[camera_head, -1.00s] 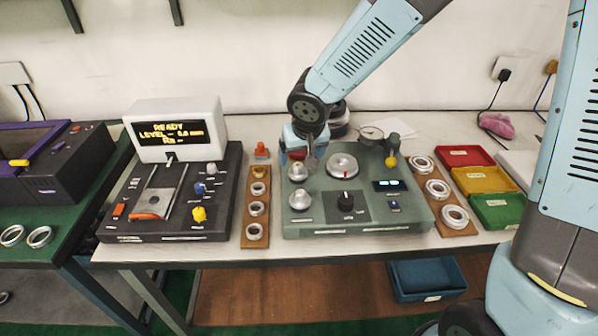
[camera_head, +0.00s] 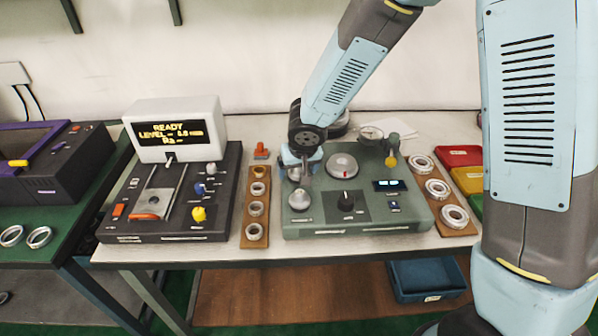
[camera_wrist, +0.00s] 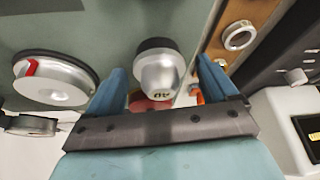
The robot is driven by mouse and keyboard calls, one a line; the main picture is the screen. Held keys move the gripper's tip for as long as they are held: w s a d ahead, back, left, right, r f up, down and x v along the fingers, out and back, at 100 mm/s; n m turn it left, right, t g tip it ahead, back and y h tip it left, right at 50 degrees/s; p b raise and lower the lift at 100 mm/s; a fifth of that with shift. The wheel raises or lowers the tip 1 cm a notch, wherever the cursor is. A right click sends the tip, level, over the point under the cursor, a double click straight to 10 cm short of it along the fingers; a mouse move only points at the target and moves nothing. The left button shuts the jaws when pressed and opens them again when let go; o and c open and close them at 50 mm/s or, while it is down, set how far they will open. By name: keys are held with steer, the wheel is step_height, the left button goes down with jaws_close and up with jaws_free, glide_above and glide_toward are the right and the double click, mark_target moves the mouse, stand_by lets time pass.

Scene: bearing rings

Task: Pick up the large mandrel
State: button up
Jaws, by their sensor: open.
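In the wrist view a silver, rounded mandrel (camera_wrist: 162,76) with a dark base and a printed mark stands between the two blue fingers of my open gripper (camera_wrist: 161,68). Gaps show on both sides of it. In the head view my gripper (camera_head: 302,174) is low over the back left of the green console (camera_head: 330,215) and largely hides this mandrel. A second silver mandrel (camera_head: 299,200) stands in front of it on the console. I cannot tell from their sizes which is the larger.
A large silver dial with a red mark (camera_head: 342,165) and a dial gauge (camera_head: 371,134) are close to the right. Wooden ring boards stand on the left (camera_head: 256,220) and right (camera_head: 452,200) of the console. A grey machine with a display (camera_head: 172,133) is further left.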

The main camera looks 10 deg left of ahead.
steer(key=c, duration=1.5)
steer(key=shift+o, duration=0.2)
steer(key=shift+r, duration=0.1)
steer(key=shift+r, duration=0.4)
steer(key=r, duration=0.3)
steer(key=shift+s+d, duration=0.15)
steer(key=shift+d, duration=0.05)
steer(key=s+d+r, duration=0.8)
steer(key=s+r, duration=0.1)
steer(key=s, duration=0.2)
step_height(320, 180, up, 7)
steer(key=shift+w, duration=0.15)
steer(key=shift+d+r, duration=0.1)
